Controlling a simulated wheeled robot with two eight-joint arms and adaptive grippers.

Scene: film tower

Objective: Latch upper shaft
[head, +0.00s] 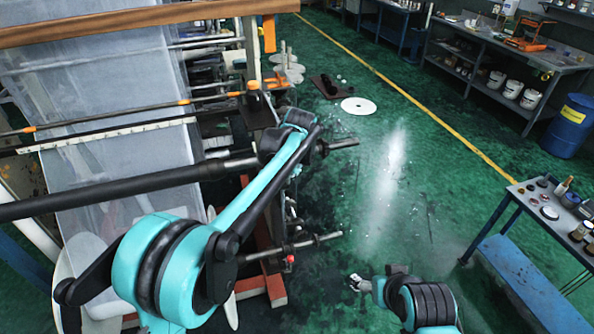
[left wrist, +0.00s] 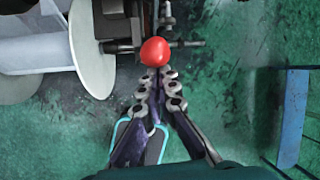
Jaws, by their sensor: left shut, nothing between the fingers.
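The dark upper shaft (head: 130,187) runs across the film tower, and its bare metal end (head: 344,143) sticks out to the right. A lower shaft (head: 315,240) ends below it, with a small red knob (head: 290,260) near it. In the left wrist view, my left gripper (left wrist: 157,78) is shut and empty, its fingertips just below a red ball knob (left wrist: 155,51) beside a shaft end (left wrist: 188,43). I cannot tell whether they touch. In the head view my left arm hides this gripper. My right gripper (head: 358,284) is low, apart from the tower; its jaws are unclear.
A white flange disc (left wrist: 92,50) stands left of the knob. A blue cart (head: 510,265) with small jars is at the right. A workbench (head: 500,65) and a blue drum (head: 571,125) stand at the back right. Green floor (head: 420,170) is open between tower and cart.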

